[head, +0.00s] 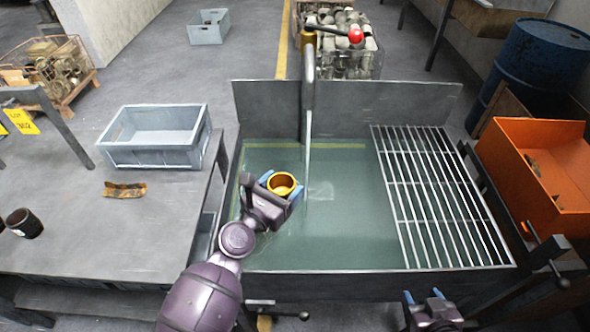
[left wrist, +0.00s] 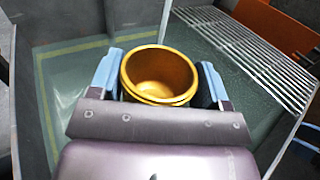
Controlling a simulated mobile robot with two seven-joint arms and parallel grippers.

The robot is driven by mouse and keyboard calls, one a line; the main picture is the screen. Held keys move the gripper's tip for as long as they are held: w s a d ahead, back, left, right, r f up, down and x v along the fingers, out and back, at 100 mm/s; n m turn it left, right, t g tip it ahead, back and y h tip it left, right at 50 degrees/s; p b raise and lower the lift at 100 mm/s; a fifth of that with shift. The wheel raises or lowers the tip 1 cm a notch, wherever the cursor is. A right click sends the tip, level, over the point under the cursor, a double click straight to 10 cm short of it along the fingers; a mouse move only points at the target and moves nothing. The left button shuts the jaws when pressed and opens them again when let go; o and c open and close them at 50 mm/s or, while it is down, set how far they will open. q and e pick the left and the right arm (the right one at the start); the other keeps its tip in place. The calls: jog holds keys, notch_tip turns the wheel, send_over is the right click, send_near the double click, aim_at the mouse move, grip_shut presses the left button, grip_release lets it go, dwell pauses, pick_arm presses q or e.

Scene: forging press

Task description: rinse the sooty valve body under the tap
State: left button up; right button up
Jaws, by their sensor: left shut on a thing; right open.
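The valve body (head: 283,184) is a gold-coloured, open-topped cup shape, held upright over the sink basin (head: 340,240). My left gripper (head: 281,187) is shut on it, with a blue finger on each side; it also fills the middle of the left wrist view (left wrist: 160,76). Its visible surface looks clean gold, with a darker inside. The tap (head: 308,75) has a red knob (head: 355,35) and runs a thin stream of water (head: 307,150). The stream falls just right of the valve body, apart from it. My right gripper (head: 424,298) is open and empty below the sink's front edge.
A metal rack (head: 440,195) covers the sink's right side. On the left bench (head: 110,235) stand a grey crate (head: 150,155), a brownish strip (head: 124,189) and a dark cylindrical part (head: 24,223). An orange bin (head: 540,185) and a blue drum (head: 540,60) stand at right.

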pick_arm(q)
jog(key=shift+s+a+r+p, duration=0.25)
jog(key=shift+s+r+p, duration=0.15)
jog(key=shift+r+p, duration=0.1)
pick_arm(e)
jog(key=shift+w+r, duration=0.4)
jog(key=shift+r, duration=0.35)
pick_arm(q)
jog(key=shift+s+a+r+p, duration=0.4)
jog(key=shift+s+r+p, duration=0.25)
pick_arm(e)
jog(key=shift+w+r, duration=0.2)
jog(key=shift+r, duration=0.65)
jog(key=shift+r+p, duration=0.65)
jog(key=shift+p, duration=0.05)
jog(key=shift+s+r+p, duration=0.15)
jog(key=shift+s+p, duration=0.15)
pick_arm(q)
jog(key=shift+s+a+r, duration=0.3)
jog(key=shift+s+r, duration=0.15)
jog(key=shift+s, duration=0.15)
jog(key=shift+s+a+r, duration=0.3)
jog(key=shift+s+r, duration=0.15)
jog(key=shift+s, duration=0.1)
pick_arm(e)
jog(key=shift+s, duration=0.2)
jog(key=shift+w, duration=0.2)
jog(key=shift+w+r, duration=0.15)
jog(key=shift+w, duration=0.1)
jog(key=shift+c, duration=0.4)
